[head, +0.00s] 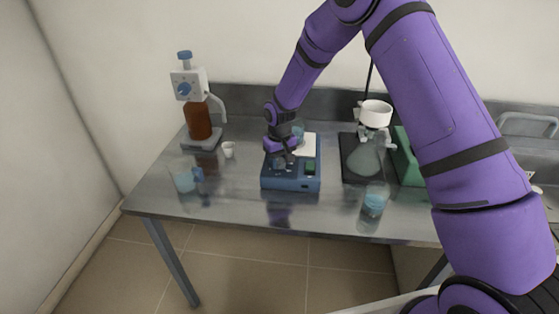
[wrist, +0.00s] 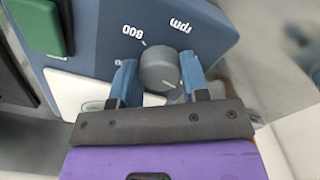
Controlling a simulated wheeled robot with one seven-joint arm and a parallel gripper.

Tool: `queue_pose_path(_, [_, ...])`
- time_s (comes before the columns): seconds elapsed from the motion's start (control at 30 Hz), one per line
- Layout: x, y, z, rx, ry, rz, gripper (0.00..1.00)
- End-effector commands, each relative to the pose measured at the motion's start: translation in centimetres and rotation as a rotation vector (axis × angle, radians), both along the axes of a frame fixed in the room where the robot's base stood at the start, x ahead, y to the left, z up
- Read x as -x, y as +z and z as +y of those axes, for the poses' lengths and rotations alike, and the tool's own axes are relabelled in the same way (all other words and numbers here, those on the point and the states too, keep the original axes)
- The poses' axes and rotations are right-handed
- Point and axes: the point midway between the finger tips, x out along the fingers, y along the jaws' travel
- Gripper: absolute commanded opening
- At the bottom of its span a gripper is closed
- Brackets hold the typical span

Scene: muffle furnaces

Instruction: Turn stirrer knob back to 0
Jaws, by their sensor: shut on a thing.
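The stirrer (head: 290,182) is a blue box with a pale top plate, standing on the metal table in the head view. Its grey round knob (wrist: 160,70) shows in the wrist view, on the blue panel (wrist: 110,50) with "800" and "rpm" printed upside down. A light pointer line on the knob points toward the lower right of the picture. My gripper (wrist: 158,82) has its two blue fingers on either side of the knob, shut on it. In the head view my gripper (head: 284,155) hides the knob.
A green switch (wrist: 42,25) sits on the panel near the knob. On the table (head: 240,213) are a bottle with brown liquid (head: 199,120) at left, a small white cup (head: 228,149), a beaker (head: 184,181), a flask (head: 363,157) and another beaker (head: 375,202) at right.

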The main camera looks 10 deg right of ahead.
Motion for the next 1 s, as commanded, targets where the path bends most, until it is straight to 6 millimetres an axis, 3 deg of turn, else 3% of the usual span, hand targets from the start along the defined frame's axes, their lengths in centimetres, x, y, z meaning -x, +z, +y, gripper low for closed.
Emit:
queue_pose_path(0.6, [-0.16, 0.07, -0.11, 0.000, 0.554, -0.003, 0.18])
queue_pose_path(1.0, [-0.19, 0.10, -0.07, 0.000, 0.748, -0.003, 0.18])
